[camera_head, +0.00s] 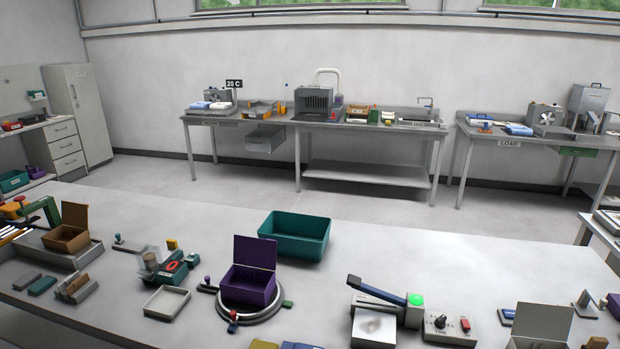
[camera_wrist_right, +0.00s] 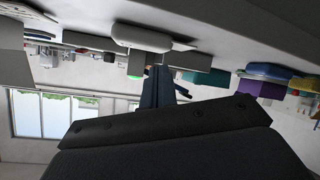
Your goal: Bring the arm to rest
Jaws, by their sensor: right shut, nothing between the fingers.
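My right gripper (camera_wrist_right: 162,86) shows only in the right wrist view, where its dark body fills the lower middle. Its narrow fingers are together and nothing shows between them. The wrist picture is upside down, with the bench top (camera_wrist_right: 255,42) along its upper edge and a window below. The fingers appear clear of the things on the bench, though the exact gap cannot be told. Neither arm and neither gripper shows in the head view. My left gripper is in no view.
The near bench (camera_head: 365,244) holds a teal bin (camera_head: 295,236), a purple open box (camera_head: 248,284) on a round stand, a white tray (camera_head: 166,302) and a press with a blue lever (camera_head: 376,290) and green light (camera_head: 415,299). Clear bench top lies behind the press. Far tables (camera_head: 385,176) stand along the wall.

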